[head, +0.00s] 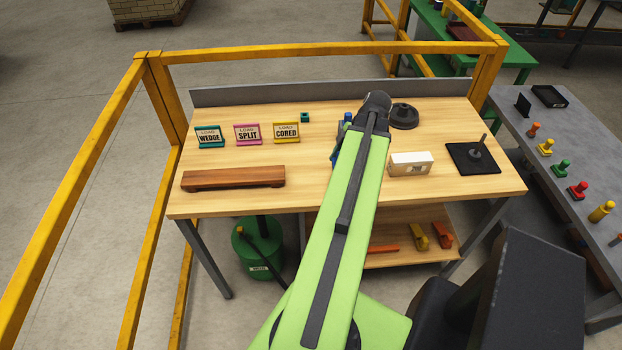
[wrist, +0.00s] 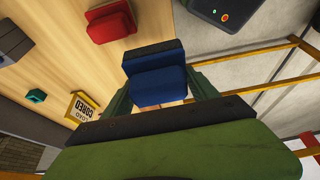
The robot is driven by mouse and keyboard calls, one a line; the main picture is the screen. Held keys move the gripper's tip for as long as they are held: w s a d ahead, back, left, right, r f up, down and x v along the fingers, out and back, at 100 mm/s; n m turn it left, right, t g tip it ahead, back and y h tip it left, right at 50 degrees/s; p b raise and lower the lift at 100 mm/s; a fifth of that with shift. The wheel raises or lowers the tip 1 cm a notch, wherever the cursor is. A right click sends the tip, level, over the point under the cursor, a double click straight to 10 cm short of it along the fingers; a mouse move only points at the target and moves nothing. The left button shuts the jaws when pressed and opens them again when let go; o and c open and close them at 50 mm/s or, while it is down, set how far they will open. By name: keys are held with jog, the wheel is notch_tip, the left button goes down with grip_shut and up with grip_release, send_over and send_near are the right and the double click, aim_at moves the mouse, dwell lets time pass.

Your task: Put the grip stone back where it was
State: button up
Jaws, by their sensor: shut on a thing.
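A blue block with a dark grey face (wrist: 158,88), which looks like the grip stone, is between the green fingers of my gripper (wrist: 161,94) in the wrist view. The gripper is shut on it. The wooden table top shows behind it; I cannot tell its height above the wood.
The table (head: 235,160) carries three signs, including the yellow CORED sign (head: 286,132), a teal cube (head: 305,117), a brown wooden bar (head: 233,178), a white block (head: 410,163), a black round part (head: 404,116) and a black plate (head: 473,158).

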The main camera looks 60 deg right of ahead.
jog(key=b, duration=0.6)
send_over(302, 181)
jog(key=s+d, duration=0.1)
notch_tip(302, 181, down, 7)
jog(key=shift+s+r, duration=0.1)
jog(key=shift+s, duration=0.05)
notch_tip(302, 181, down, 4)
jog(key=b, duration=0.4)
jog(key=shift+f, duration=0.2)
jog(key=o, duration=1.2)
jog(key=shift+r, duration=0.1)
jog(key=shift+r, duration=0.25)
jog(key=p+v, duration=1.1)
jog(key=shift+s+d+r, duration=0.1)
jog(key=shift+s+r, duration=0.05)
jog(key=shift+r, duration=0.2)
